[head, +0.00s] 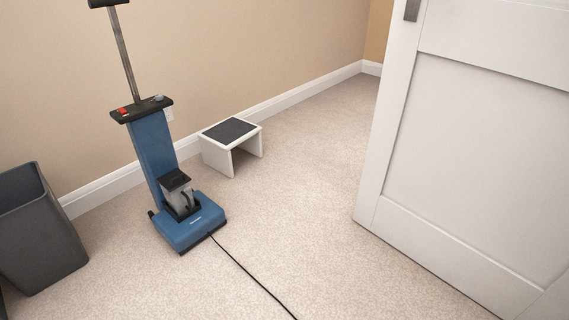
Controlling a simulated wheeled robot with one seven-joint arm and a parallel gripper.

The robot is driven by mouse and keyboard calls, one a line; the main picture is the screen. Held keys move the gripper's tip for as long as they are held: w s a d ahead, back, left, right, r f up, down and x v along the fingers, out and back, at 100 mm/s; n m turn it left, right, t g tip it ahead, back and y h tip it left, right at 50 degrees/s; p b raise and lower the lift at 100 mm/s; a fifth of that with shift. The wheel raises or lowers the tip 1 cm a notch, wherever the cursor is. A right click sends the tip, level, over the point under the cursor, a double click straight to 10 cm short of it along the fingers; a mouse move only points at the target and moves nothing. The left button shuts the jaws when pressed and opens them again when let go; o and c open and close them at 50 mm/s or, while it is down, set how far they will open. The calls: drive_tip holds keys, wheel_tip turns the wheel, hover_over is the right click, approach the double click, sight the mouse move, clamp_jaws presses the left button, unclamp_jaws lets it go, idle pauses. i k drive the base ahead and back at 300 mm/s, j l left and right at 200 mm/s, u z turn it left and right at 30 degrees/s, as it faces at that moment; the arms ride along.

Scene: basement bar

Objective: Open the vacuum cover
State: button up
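A blue upright vacuum (155,165) stands on the carpet left of centre in the head view, near the wall. It has a grey pole handle rising out of the top of the frame and a dark top panel with a red button. A small dark cover (174,180) sits low on its front, above a clear grey canister (181,196). I cannot tell for certain whether this cover is open or shut. The blue floor head (190,226) rests on the carpet. My gripper is not in view.
A black cord (250,273) runs from the vacuum across the carpet. A dark grey bin (38,235) stands at the left. A white step stool (232,144) with a dark top stands by the wall. A white door (480,150) fills the right. Carpet between is clear.

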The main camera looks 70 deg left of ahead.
sight(173, 176)
drive_tip(key=u, duration=3.2)
drive_tip(key=i+z, duration=0.1)
drive_tip(key=i, duration=0.5)
drive_tip(key=i+z, duration=0.15)
drive_tip(key=i, duration=0.5)
drive_tip(key=i+j+z, duration=0.1)
drive_tip(key=i, duration=0.5)
drive_tip(key=i+j+z, duration=0.1)
drive_tip(key=i+j, duration=0.15)
drive_tip(key=i, duration=0.35)
